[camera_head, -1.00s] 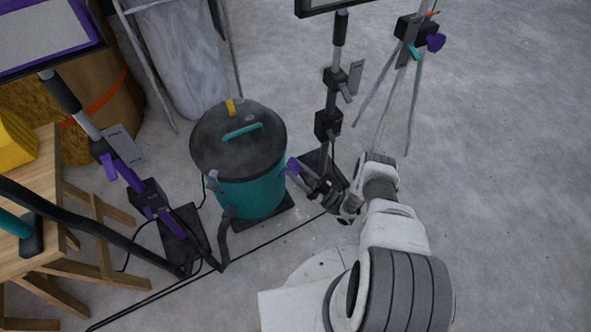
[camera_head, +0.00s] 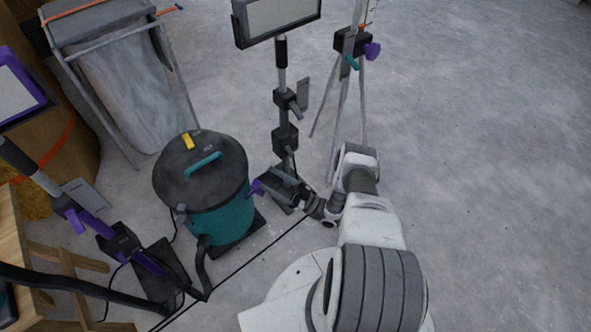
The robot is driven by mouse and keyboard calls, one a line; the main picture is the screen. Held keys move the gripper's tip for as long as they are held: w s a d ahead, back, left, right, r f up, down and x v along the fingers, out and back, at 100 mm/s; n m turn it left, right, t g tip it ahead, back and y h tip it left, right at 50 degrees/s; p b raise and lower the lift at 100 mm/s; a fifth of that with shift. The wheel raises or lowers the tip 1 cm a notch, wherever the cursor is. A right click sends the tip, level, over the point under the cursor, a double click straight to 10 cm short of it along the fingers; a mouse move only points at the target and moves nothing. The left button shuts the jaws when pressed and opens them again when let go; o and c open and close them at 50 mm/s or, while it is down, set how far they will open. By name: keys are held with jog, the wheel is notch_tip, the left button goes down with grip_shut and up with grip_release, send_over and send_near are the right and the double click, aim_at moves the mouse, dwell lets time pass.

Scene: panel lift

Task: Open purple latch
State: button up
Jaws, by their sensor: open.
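A small purple latch-like piece (camera_head: 257,187) shows at the right side of the teal vacuum drum (camera_head: 222,218). I cannot tell for sure what it is fixed to. My gripper (camera_head: 280,187) is low in front of the middle stand's base, just right of this piece. It is small and dark, its jaws are open, and I cannot tell whether it touches the piece. Other purple levers (camera_head: 150,263) are on the left stand (camera_head: 122,242), far from my gripper. A purple knob (camera_head: 372,50) is on the tripod (camera_head: 346,85).
The middle stand (camera_head: 281,80) with a lamp-like panel (camera_head: 275,18) rises behind my gripper. A black hose (camera_head: 70,285) and a cable cross the floor at left. A wooden table (camera_head: 12,255) and a bag frame (camera_head: 125,75) stand left. The floor at right is clear.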

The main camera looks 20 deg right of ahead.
jog(key=s+d+r+p, duration=0.1)
jog(key=s+d+r, duration=0.2)
jog(key=d, duration=0.3)
jog(key=shift+s+d+r+p, duration=0.3)
jog(key=shift+r+p, duration=0.1)
jog(key=shift+r, duration=0.3)
